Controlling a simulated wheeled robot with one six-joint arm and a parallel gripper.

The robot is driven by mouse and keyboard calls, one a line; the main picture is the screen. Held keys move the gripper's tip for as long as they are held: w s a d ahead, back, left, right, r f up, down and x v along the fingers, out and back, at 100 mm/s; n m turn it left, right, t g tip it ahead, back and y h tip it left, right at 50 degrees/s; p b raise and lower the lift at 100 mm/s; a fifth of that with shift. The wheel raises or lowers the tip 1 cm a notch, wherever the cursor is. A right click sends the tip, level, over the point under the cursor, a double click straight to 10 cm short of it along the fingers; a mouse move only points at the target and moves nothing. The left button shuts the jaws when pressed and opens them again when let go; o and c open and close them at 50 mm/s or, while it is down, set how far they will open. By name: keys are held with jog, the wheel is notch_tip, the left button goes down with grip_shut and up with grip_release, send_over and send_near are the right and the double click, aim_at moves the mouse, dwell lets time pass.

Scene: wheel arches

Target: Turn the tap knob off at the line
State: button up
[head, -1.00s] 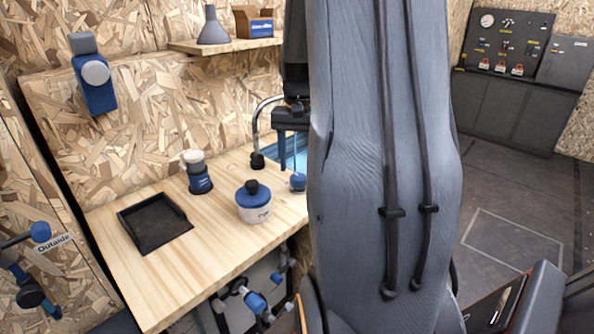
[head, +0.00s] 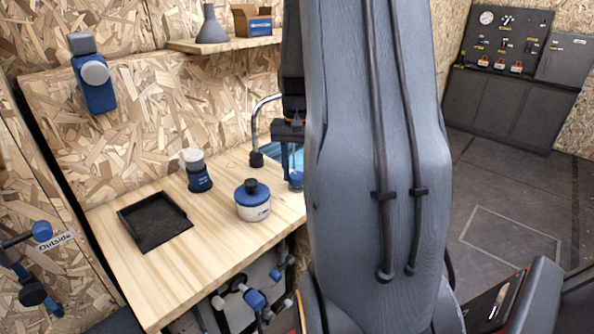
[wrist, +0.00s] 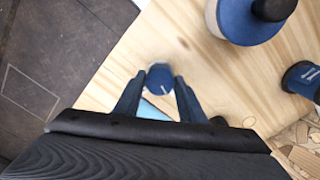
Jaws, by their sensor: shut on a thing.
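The blue round tap knob (wrist: 159,77) sits between my fingertips in the wrist view. A short pale mark shows on its edge towards the gripper. In the head view the knob (head: 296,180) is at the right of the bench, partly hidden by my arm. My gripper (wrist: 158,82) is shut on the knob, one finger on each side. In the head view the fingers (head: 291,165) reach down to it from above. The curved metal tap spout (head: 261,112) rises behind, to the left. I cannot make out a line beside the knob.
A white and blue lidded pot (head: 253,203) stands close to the left of the knob. A blue and white cup-like container (head: 197,171) and a black tray (head: 155,221) are farther left on the wooden bench (head: 195,255). The bench edge is near the knob.

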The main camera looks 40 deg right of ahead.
aim_at(297, 175)
jog(key=shift+r+n+p, duration=0.15)
jog(key=shift+n+p, duration=0.55)
jog(key=shift+n, duration=0.1)
jog(key=shift+n+p, duration=0.55)
jog(key=shift+n, duration=0.45)
jog(key=o, duration=1)
jog(key=shift+o, duration=0.2)
notch_tip(297, 175, up, 8)
jog(key=shift+f+b, duration=0.2)
jog(key=shift+b, duration=0.65)
